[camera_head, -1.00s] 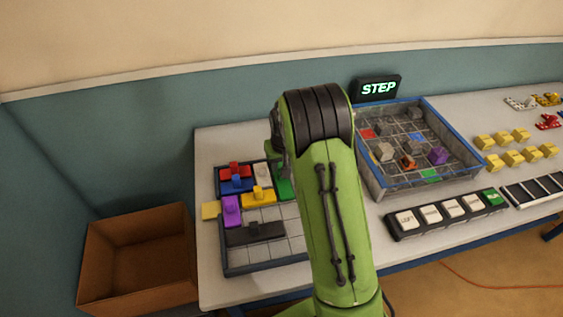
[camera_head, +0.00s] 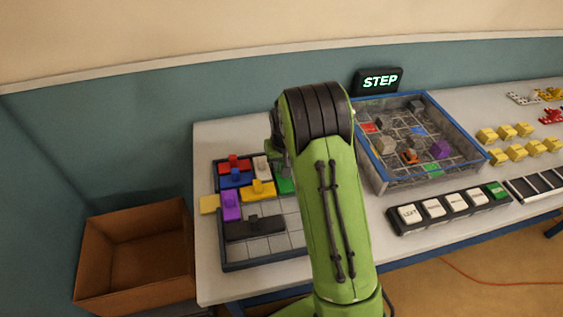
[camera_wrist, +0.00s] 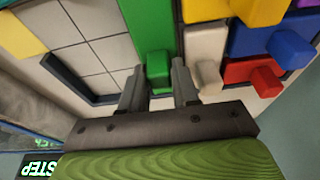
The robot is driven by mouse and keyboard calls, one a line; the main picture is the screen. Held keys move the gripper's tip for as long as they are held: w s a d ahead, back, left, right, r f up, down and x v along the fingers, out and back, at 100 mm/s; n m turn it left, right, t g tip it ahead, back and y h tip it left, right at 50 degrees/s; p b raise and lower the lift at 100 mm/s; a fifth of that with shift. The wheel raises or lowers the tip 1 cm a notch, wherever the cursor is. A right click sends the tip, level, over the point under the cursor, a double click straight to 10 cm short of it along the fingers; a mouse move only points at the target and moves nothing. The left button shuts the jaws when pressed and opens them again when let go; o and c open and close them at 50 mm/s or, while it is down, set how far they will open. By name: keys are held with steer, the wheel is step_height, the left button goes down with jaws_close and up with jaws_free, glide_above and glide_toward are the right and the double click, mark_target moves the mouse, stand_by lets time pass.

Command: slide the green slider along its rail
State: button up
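The green slider (camera_wrist: 143,25) is a long block with a raised knob, lying in the tray of coloured sliders (camera_head: 275,256). In the wrist view its knob sits between the two fingers of my gripper (camera_wrist: 160,85). The fingers appear closed on the knob's sides, with hardly any gap showing. In the head view only a small piece of the green slider (camera_head: 285,186) shows, beside my arm, which hides the rest and the fingertips. A white slider (camera_wrist: 205,55) lies right alongside it. Bare grid tiles (camera_wrist: 85,22) lie on its other side.
Yellow (camera_head: 255,195), blue, red, purple (camera_head: 231,208) and dark (camera_head: 255,229) sliders share the tray. A walled grid box (camera_head: 385,187) and a row of buttons (camera_head: 450,208) stand to the right. A lit STEP sign (camera_head: 380,82) is behind. A cardboard box (camera_head: 100,262) stands at left.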

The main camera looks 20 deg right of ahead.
mark_target(286, 188)
steer(key=shift+s+a+b, duration=0.25)
steer(key=shift+s+b, duration=0.25)
steer(key=shift+s, duration=0.7)
steer(key=shift+s+a+b, duration=0.25)
steer(key=shift+s+b, duration=0.25)
steer(key=shift+s, duration=0.75)
steer(key=shift+s+a+b, duration=0.25)
steer(key=shift+s+b, duration=0.25)
steer(key=shift+s, duration=0.7)
steer(key=shift+s+a+b, duration=0.3)
steer(key=shift+s+b, duration=0.05)
steer(key=shift+s, duration=1.15)
steer(key=shift+s+a+b, duration=0.3)
steer(key=shift+s+b, duration=0.1)
steer(key=shift+s, duration=1.1)
steer(key=shift+s+a+b, duration=0.3)
steer(key=shift+s+b, duration=0.05)
steer(key=shift+s, duration=1.15)
steer(key=o, duration=0.6)
steer(key=shift+c, duration=0.2)
step_height(286, 188, up, 7)
steer(key=p, duration=0.5)
steer(key=shift+p, duration=0.4)
